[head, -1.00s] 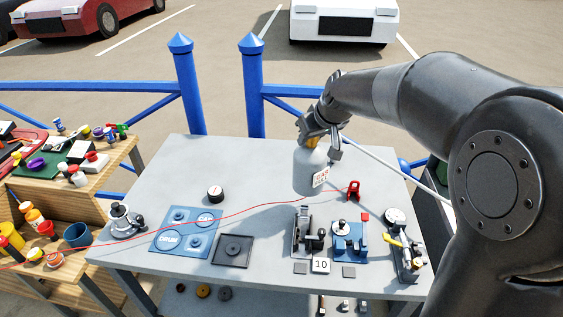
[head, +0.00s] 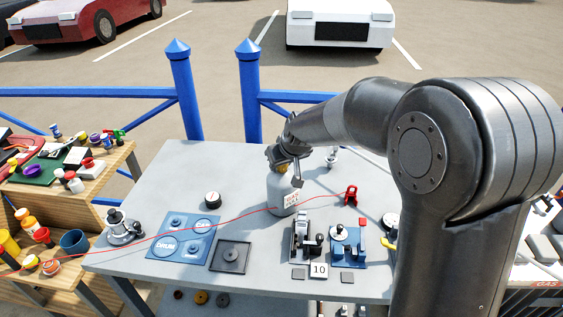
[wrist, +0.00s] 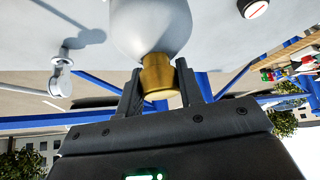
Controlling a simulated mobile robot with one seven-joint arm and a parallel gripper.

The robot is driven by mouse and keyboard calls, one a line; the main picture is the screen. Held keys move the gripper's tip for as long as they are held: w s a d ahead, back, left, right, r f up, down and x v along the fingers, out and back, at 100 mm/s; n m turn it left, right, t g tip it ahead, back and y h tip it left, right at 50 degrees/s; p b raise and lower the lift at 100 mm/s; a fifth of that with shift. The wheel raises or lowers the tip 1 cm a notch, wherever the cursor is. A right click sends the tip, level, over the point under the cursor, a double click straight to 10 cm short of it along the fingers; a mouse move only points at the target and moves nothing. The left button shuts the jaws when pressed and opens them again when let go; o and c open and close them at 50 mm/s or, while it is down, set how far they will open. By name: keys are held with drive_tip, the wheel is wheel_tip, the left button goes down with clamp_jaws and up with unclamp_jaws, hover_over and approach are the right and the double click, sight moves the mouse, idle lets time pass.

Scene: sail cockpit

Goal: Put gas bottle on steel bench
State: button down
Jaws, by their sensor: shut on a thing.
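The gas bottle (head: 280,190) is a pale grey cylinder with a brass neck and a white label with red print. It is upright over the back middle of the steel bench (head: 180,160), and I cannot tell whether its base touches the top. My gripper (head: 286,163) is above it, shut on the brass neck. In the wrist view my gripper (wrist: 160,100) has its two dark fingers either side of the brass neck, with the pale bottle body (wrist: 150,28) beyond. The bottle's base is out of the wrist view.
A red cord (head: 170,230) crosses the bench to a red clip (head: 351,195). A round black-and-white dial (head: 212,199), blue mat (head: 184,238), black square tray (head: 230,256) and lever fixtures (head: 307,238) stand nearby. Blue railing (head: 250,95) runs behind. The bench's back left is clear.

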drive_tip(key=c, duration=1)
unclamp_jaws()
drive_tip(key=shift+o, duration=0.2)
drive_tip(key=shift+s+d+r, duration=0.15)
drive_tip(key=shift+r, duration=0.35)
drive_tip(key=v, duration=1.1)
drive_tip(key=shift+s, duration=0.25)
drive_tip(key=s+d+m+h, duration=0.1)
drive_tip(key=s+d+m, duration=0.2)
drive_tip(key=s+d, duration=0.6)
drive_tip(key=s+d+m+h, duration=0.2)
drive_tip(key=s+d, duration=0.7)
drive_tip(key=s, duration=0.7)
drive_tip(key=shift+s+f+m, duration=0.3)
drive_tip(key=shift+f+m, duration=0.05)
drive_tip(key=shift+m, duration=0.15)
drive_tip(key=shift+o, duration=0.2)
drive_tip(key=shift+s+d+f, duration=0.15)
drive_tip(key=shift+s+f, duration=0.05)
drive_tip(key=shift+s, duration=0.2)
